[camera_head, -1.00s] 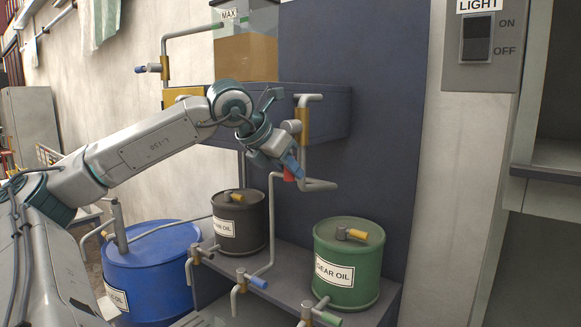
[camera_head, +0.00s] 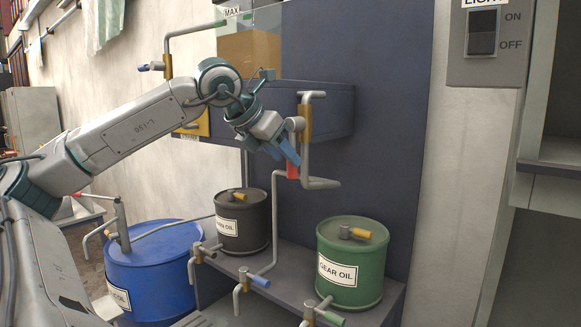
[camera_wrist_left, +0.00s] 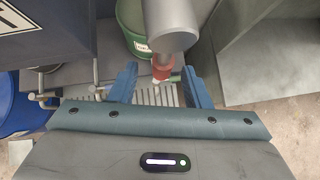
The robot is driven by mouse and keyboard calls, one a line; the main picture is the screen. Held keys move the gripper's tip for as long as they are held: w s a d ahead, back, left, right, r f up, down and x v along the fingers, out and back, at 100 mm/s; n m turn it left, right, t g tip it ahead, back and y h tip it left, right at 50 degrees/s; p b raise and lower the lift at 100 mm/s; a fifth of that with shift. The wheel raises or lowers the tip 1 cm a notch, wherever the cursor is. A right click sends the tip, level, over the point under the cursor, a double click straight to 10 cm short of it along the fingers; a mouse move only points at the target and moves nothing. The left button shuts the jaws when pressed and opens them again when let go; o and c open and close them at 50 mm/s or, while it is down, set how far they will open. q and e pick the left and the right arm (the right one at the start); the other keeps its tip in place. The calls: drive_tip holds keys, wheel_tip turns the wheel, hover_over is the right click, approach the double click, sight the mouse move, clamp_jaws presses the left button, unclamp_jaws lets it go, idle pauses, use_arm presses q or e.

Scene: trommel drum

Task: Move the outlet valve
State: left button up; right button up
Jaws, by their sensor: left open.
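A red valve handle (camera_head: 293,169), most likely the outlet valve's, shows just behind and right of my left gripper (camera_head: 285,152) in the head view. It is by a grey pipe with a brass-coloured section (camera_head: 305,121). In the left wrist view the red handle (camera_wrist_left: 163,72) hangs below a large grey cylinder (camera_wrist_left: 172,27). My left gripper's blue fingers (camera_wrist_left: 160,84) are open, one on each side of the red handle in that picture. I see no grip on it, and cannot tell the depth between them. My right gripper is not in view.
A dark box (camera_head: 335,108) is on the wall behind the pipe. Below stand a green GEAR OIL drum (camera_head: 351,285), a dark oil drum (camera_head: 243,226) and a blue drum (camera_head: 152,275). Small taps with blue (camera_head: 260,282) and green (camera_head: 330,318) handles stick out at the shelf front.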

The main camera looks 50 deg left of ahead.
use_arm(q)
drive_tip(key=v, duration=0.7)
drive_tip(key=shift+b, duration=0.4)
drive_tip(key=shift+d, duration=0.1)
